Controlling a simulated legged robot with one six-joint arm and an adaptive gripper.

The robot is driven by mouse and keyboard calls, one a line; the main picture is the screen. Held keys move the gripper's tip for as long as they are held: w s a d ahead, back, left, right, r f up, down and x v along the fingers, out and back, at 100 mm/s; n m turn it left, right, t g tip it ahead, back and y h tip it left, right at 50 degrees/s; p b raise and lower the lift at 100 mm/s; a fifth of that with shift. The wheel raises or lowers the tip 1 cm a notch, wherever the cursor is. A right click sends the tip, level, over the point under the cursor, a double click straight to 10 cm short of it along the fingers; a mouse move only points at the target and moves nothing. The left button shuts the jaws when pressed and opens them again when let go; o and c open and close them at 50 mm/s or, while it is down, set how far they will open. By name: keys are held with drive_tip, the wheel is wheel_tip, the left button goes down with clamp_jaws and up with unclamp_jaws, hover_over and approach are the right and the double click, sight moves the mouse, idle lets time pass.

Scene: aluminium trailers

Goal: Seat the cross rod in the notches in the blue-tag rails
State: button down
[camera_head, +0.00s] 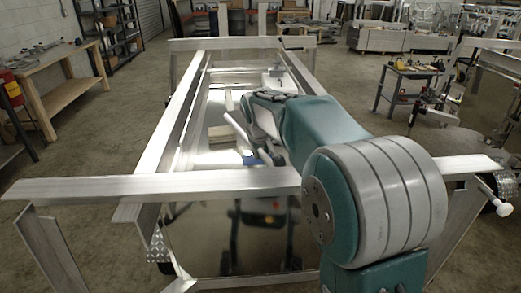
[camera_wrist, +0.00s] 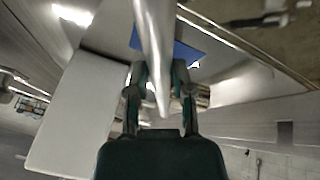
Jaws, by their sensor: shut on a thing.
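The cross rod (camera_wrist: 152,40) is a smooth grey metal bar. In the wrist view it runs from the top edge down between my gripper's fingers (camera_wrist: 160,92), which are shut on it. In the head view a pale rod (camera_head: 238,130) slants beside the far end of my arm, over the trailer frame. My gripper is mostly hidden by my arm in the head view. I cannot make out the notches.
The aluminium trailer frame has a long left rail (camera_head: 172,140) and a near crossbeam (camera_head: 80,188). A shiny panel (camera_head: 205,235) lies within the frame. A wooden workbench (camera_head: 60,95) stands left, and a tool cart (camera_head: 400,95) stands right. Floor is open on both sides.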

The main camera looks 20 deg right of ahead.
drive_tip(key=shift+f, duration=0.1)
drive_tip(key=c, duration=0.5)
unclamp_jaws()
drive_tip(key=shift+r, duration=0.35)
drive_tip(key=v, duration=1.2)
drive_tip(key=shift+r, duration=0.15)
